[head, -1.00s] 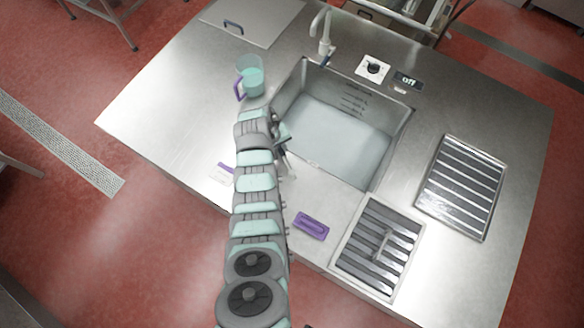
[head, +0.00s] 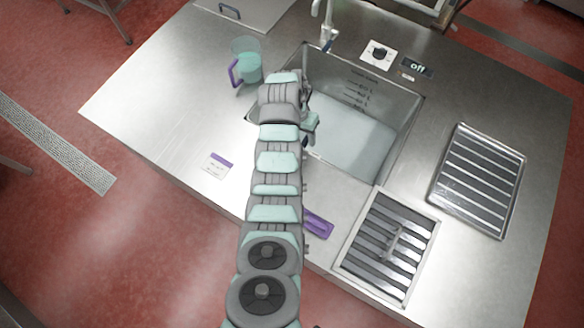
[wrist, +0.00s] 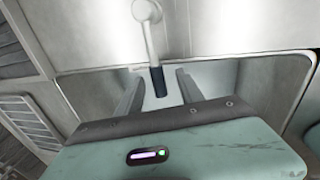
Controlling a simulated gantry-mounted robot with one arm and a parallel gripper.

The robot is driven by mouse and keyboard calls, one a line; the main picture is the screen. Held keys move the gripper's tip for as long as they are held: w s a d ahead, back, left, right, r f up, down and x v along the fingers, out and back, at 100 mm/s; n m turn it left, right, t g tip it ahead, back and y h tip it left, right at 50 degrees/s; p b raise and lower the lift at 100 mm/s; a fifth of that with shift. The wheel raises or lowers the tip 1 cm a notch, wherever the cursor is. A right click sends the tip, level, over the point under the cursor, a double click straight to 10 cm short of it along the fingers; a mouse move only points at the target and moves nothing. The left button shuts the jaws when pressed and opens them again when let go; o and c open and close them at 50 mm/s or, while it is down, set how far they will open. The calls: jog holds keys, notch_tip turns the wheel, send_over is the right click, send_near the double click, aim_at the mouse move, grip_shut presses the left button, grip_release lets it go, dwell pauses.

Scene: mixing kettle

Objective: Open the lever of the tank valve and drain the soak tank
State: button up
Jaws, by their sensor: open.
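The soak tank (head: 405,130) is a square steel basin holding pale, cloudy water (head: 345,140), with level marks on its far wall. A white fitting with a dark blue end (head: 326,42) stands at its far rim. In the wrist view, a white stem with a dark blue end (wrist: 158,82) shows beyond and between my two open fingers. It looks like the same fitting; I cannot tell whether it is the valve lever. My gripper (wrist: 160,92) is empty. In the head view my gripper (head: 310,122) is partly hidden by my arm, over the tank's left side.
A jug with purple handle (head: 246,65) stands left of the tank. A knob panel (head: 378,55) and a display reading "off" (head: 417,67) sit behind it. A slatted drain grate (head: 390,245), a slatted tray (head: 478,180), a purple item (head: 318,223) and a label (head: 217,165) lie around.

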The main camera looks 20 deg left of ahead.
jog(key=shift+r, duration=0.15)
notch_tip(320, 180, up, 7)
jog(key=a+p, duration=0.1)
jog(key=p, duration=0.1)
jog(key=shift+a+f+p, duration=0.2)
jog(key=shift+p, duration=0.1)
jog(key=shift+w, duration=0.2)
